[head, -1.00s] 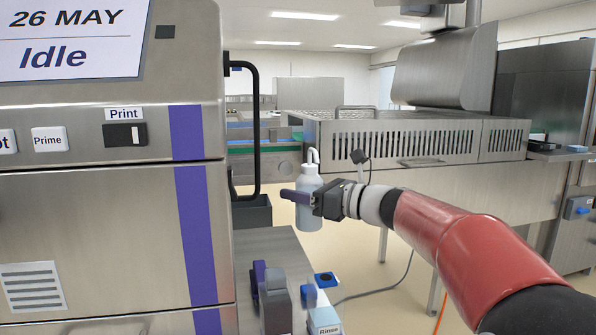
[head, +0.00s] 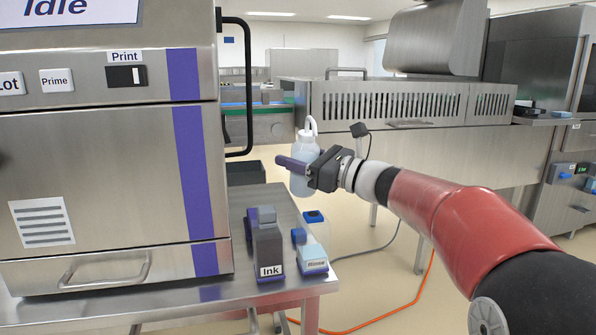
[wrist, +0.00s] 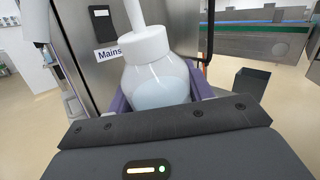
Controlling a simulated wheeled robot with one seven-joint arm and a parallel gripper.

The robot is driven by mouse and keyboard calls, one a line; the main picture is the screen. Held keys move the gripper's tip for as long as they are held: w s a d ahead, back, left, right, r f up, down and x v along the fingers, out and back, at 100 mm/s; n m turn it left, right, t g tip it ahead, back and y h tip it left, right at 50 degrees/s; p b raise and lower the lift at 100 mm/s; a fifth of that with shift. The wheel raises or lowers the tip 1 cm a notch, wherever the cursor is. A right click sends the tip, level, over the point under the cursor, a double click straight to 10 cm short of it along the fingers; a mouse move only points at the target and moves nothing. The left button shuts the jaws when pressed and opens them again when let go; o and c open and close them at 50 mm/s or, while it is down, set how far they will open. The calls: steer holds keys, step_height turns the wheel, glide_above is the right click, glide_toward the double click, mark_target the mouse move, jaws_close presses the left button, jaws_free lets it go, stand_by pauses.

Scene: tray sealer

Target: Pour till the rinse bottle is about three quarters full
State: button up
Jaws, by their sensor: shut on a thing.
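My gripper (head: 308,172) is shut on a translucent squeeze bottle (head: 306,151) with a white cap and bent white spout. It is held about upright, in the air beyond the steel table's far right corner. In the wrist view the bottle (wrist: 158,75) shows pale liquid inside, its surface below the shoulder; the lower part is hidden by my gripper.
A dark grey container labelled Ink (head: 268,250) stands left of the Rinse container. The steel machine (head: 110,180) with a black handle fills the left. A dark bin (head: 245,172) is behind the table. An orange cable (head: 385,318) crosses the floor.

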steer(key=shift+w+a+n+y+b, duration=0.1)
steer(key=shift+w+n+y+b, duration=0.35)
steer(key=shift+b, duration=1)
steer(key=shift+w+a+n+y+b, duration=0.15)
steer(key=shift+n+y+b, duration=0.55)
steer(key=shift+b, duration=0.75)
steer(key=shift+w+r+n+y+b, duration=0.2)
steer(key=shift+n+y+b, duration=0.15)
steer(key=shift+n+b, duration=0.3)
steer(key=shift+w+r+n+y+b, duration=0.15)
steer(key=shift+n+y+b, duration=0.15)
steer(key=shift+n+b, duration=0.25)
steer(key=shift+r+n+g+y, duration=0.1)
steer(key=shift+n+g+y, duration=0.2)
steer(key=shift+n, duration=0.05)
steer(key=shift+w+n+y+b, duration=0.15)
steer(key=shift+n+y+b, duration=0.3)
steer(key=shift+b, duration=0.35)
steer(key=shift+r+n+g+y+b, duration=0.2)
steer(key=shift+n+g+y+b, duration=0.85)
steer(key=shift+n, duration=0.8)
steer(key=shift+n+g+y, duration=0.3)
steer(key=shift+n+g, duration=0.55)
steer(key=shift+n, duration=0.15)
